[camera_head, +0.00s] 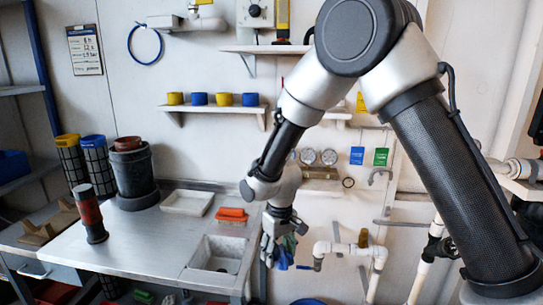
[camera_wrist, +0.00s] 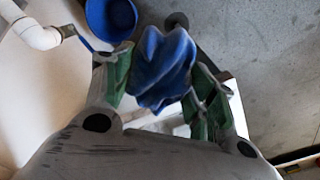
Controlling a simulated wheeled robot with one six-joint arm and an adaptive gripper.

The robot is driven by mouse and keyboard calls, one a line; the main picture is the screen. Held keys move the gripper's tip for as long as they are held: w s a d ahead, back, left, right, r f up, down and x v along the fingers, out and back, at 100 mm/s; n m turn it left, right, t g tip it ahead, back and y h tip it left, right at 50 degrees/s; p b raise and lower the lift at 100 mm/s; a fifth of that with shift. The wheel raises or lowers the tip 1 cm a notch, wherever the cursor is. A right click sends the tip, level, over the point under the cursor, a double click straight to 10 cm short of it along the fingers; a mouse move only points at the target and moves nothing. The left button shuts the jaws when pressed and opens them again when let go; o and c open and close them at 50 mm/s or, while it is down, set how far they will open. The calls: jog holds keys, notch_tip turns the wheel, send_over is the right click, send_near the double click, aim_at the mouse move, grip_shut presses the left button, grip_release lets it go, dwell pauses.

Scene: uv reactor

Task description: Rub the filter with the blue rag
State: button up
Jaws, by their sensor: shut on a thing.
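My gripper (camera_head: 277,238) hangs at the right end of the metal workbench, beside a white pipe. It is shut on a crumpled blue rag (camera_wrist: 162,65), held between the green finger pads in the wrist view. In the head view the rag (camera_head: 285,259) shows only in part below the fingers. Two dark mesh cylinders, which look like filters, stand at the left: one with a yellow cap (camera_head: 70,157) and one with a blue cap (camera_head: 96,157). A red and black cylinder (camera_head: 90,215) stands upright on the bench. The gripper is well apart from all of these.
The workbench (camera_head: 140,252) holds a dark bucket (camera_head: 136,178), a white tray (camera_head: 187,202), a red brush (camera_head: 231,214) and a sink (camera_head: 219,252). Its front middle is clear. White pipes (camera_head: 345,248) run right of my gripper. A blue bucket (camera_wrist: 112,18) stands below.

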jog(key=w+d+m, duration=0.3)
jog(key=d, duration=1.1)
jog(key=w+d+f+m, duration=0.1)
jog(key=w+d+m, duration=0.2)
jog(key=d, duration=1.1)
jog(key=shift+w+m, duration=0.15)
jog(key=shift+m, duration=0.35)
